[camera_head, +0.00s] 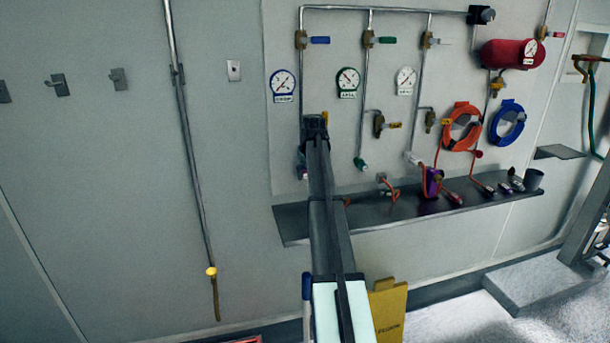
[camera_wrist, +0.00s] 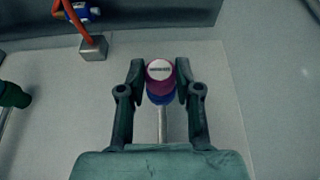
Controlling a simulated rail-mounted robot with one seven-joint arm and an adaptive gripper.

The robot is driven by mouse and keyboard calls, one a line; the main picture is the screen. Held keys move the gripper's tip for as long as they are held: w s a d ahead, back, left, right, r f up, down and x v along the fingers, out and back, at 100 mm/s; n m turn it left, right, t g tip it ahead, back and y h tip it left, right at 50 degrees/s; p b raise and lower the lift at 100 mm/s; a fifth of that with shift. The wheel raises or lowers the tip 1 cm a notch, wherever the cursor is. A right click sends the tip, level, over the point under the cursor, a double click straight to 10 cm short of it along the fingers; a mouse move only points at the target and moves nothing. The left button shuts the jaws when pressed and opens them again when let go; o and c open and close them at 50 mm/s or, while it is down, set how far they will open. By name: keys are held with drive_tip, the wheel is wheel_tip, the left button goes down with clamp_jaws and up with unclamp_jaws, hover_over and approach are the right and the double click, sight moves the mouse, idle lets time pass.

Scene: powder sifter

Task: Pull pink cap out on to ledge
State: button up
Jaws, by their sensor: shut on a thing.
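The pink cap (camera_wrist: 160,71) has a pale round label on its face and sits at the end of a thin metal pipe (camera_wrist: 162,122), with a blue ring (camera_wrist: 160,97) at the join. My gripper (camera_wrist: 161,78) has one finger on each side of the cap, shut on it, in the wrist view. In the head view the cap (camera_head: 303,173) shows as a small pink spot at the lower end of the leftmost pipe, beside my arm, which hides much of that area. The dark ledge (camera_head: 290,225) runs along the wall below; it also shows at the top of the wrist view (camera_wrist: 140,14).
An orange-handled fitting (camera_head: 388,188), a purple item (camera_head: 432,182) and a dark cup (camera_head: 533,180) stand on the ledge. A green cap (camera_head: 360,163) ends the neighbouring pipe. Gauges and valves line the wall above. The ledge's left end looks bare.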

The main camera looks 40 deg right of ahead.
clamp_jaws()
drive_tip(key=shift+s+a, duration=0.15)
drive_tip(key=shift+s, duration=0.2)
drive_tip(key=shift+s+a+p, duration=0.25)
drive_tip(key=shift+s+a, duration=0.1)
drive_tip(key=shift+s, duration=0.5)
drive_tip(key=shift+s+a+p, duration=0.2)
drive_tip(key=shift+s+a, duration=0.1)
drive_tip(key=shift+s, duration=0.5)
